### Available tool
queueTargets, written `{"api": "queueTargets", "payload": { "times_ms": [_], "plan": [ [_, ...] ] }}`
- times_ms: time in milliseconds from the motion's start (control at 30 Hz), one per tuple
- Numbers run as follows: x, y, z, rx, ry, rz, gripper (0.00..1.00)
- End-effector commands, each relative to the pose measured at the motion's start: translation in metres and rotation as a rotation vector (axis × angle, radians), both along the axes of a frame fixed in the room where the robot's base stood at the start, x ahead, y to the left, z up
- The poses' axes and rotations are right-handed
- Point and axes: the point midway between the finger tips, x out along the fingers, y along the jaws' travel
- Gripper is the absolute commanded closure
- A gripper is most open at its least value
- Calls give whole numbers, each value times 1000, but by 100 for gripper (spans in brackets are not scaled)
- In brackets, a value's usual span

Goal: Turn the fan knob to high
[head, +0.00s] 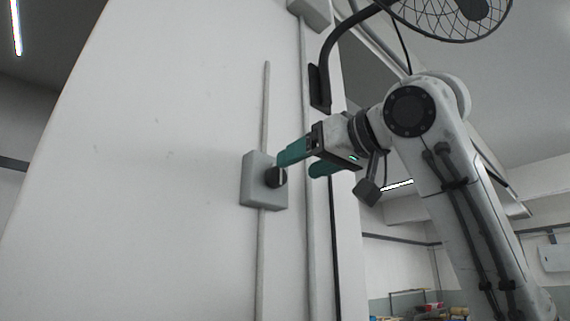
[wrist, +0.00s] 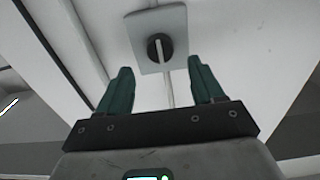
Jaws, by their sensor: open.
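The fan knob (head: 276,176) is a round black dial with a pale pointer bar, on a grey wall box (head: 252,184). In the wrist view the knob (wrist: 160,47) sits on its box (wrist: 138,30) with the bar running nearly straight along the picture's height. My gripper (head: 297,162) has teal fingers and is at the right of the knob in the head view. In the wrist view my gripper (wrist: 160,82) is open, with a finger at each side below the knob and nothing between them. One finger overlaps the knob's edge in the head view; I cannot tell if they touch. No setting marks are readable.
A caged fan (head: 447,12) hangs on a black curved bracket (head: 325,50) at the upper right. A thin conduit (head: 262,265) runs up and down the white wall through the box. Another pipe (head: 308,240) runs beside it. The wall left of the box is bare.

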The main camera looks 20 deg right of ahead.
Motion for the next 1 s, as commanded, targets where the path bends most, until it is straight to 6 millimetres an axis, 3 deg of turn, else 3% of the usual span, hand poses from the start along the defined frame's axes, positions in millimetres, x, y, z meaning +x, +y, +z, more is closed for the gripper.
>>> {"api": "queueTargets", "payload": {
  "times_ms": [100,300,733,1000],
  "plan": [
    [21,6,4,1,3,-1,33],
    [44,14,2,1,0,-1,33],
    [52,17,0,2,-2,-1,33],
    [52,17,1,2,-2,-1,59]
  ]
}}
